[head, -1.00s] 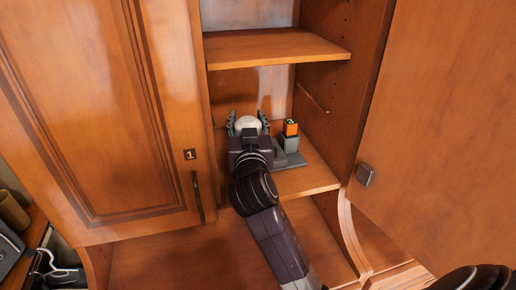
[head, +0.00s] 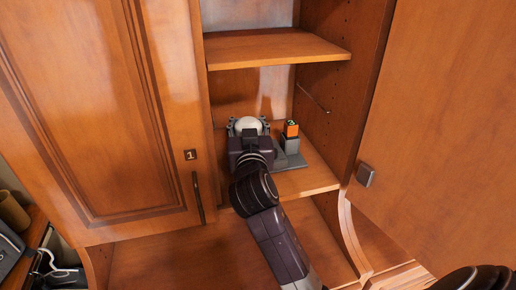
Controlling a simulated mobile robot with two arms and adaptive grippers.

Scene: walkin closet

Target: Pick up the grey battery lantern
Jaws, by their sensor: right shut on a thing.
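The lantern (head: 248,123) shows as a pale rounded top on the middle shelf of the open cabinet. Its lower body is hidden behind my right gripper (head: 249,129). The right gripper reaches in from the front, with one finger on each side of the lantern, shut on it. The lantern looks upright and still at shelf level; whether its base touches the shelf is hidden. My left gripper is not in view.
A grey stand with an orange and dark device (head: 290,130) is close to the right of my gripper. An upper shelf (head: 275,48) is above. The left door (head: 100,110) and right door (head: 445,130) flank the opening.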

